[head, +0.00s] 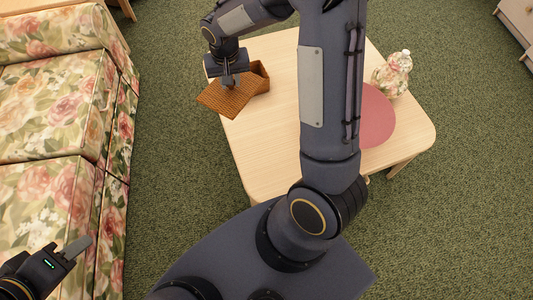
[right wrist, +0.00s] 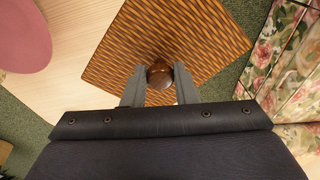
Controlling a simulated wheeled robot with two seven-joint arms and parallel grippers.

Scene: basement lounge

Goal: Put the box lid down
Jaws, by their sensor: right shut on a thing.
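The woven brown lid (head: 225,100) hangs at the left edge of the table, its corner past the edge; it fills the top of the right wrist view (right wrist: 200,30). My right gripper (head: 230,83) is shut on the lid's round brown knob (right wrist: 160,75), with a finger on each side. The woven box (head: 262,77) stands on the table just right of and behind the lid, partly hidden by lid and gripper. Whether the lid touches the box or table I cannot tell. My left gripper (head: 76,247) is low at the left, away from the table; its finger opening is unclear.
The light wood table (head: 265,150) has bare room in front of the box. A pink round mat (head: 375,118) and a floral bottle-shaped jar (head: 392,74) are at its right. A floral sofa (head: 60,110) stands at the left, across a strip of green carpet.

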